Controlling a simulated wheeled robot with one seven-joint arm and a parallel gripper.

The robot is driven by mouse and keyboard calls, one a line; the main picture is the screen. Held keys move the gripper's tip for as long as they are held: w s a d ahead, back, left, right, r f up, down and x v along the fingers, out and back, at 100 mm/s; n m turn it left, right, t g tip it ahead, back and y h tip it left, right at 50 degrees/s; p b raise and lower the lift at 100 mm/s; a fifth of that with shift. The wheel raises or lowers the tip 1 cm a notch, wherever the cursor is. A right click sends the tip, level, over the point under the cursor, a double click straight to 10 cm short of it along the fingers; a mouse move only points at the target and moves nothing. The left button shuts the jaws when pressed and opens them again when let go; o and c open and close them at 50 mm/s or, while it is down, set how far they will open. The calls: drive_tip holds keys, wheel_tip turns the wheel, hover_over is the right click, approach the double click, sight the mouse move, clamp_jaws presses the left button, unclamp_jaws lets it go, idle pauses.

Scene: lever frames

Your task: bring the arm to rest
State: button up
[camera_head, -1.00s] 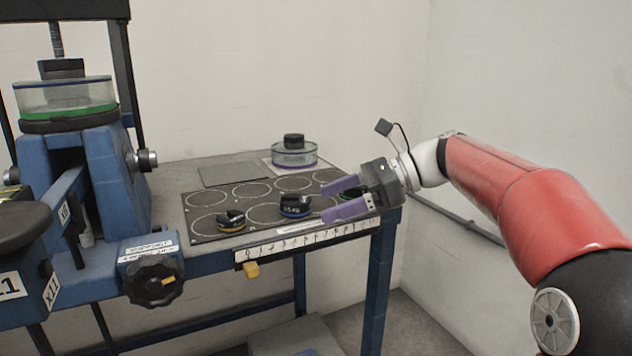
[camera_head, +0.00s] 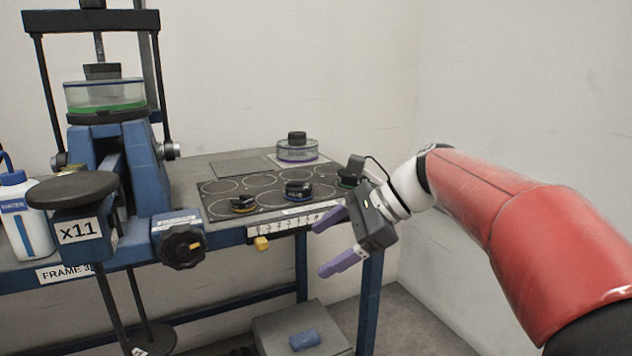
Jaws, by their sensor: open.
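My gripper (camera_head: 333,244) has two purple fingers spread apart, with nothing between them. It is in front of the right front corner of the blue-framed table (camera_head: 228,238), near the ruled scale strip (camera_head: 290,226) on its edge. My red and white arm reaches in from the right side of the picture. The upper finger overlaps the table edge in the picture; I cannot tell how far the gripper stands from it.
A dark mat (camera_head: 222,213) with circles bears several black-topped weights, one at its front (camera_head: 243,203). A clear lidded dish (camera_head: 297,151) stands behind. The blue lever frame (camera_head: 146,165) and a white bottle (camera_head: 27,225) are at left. A grey box (camera_head: 325,325) sits below.

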drive_tip(key=s+d+f+n+t+h, duration=0.2)
drive_tip(key=s+d+f+n+h, duration=0.3)
drive_tip(key=s, duration=0.5)
drive_tip(key=s+d+f+n+t+h, duration=0.2)
drive_tip(key=s+d+f+n+h, duration=0.3)
drive_tip(key=s+d+f+n, duration=0.3)
drive_tip(key=s+f+n, duration=0.1)
drive_tip(key=s+n, duration=0.1)
drive_tip(key=shift+f+n+t, duration=0.3)
drive_tip(key=shift+f, duration=0.05)
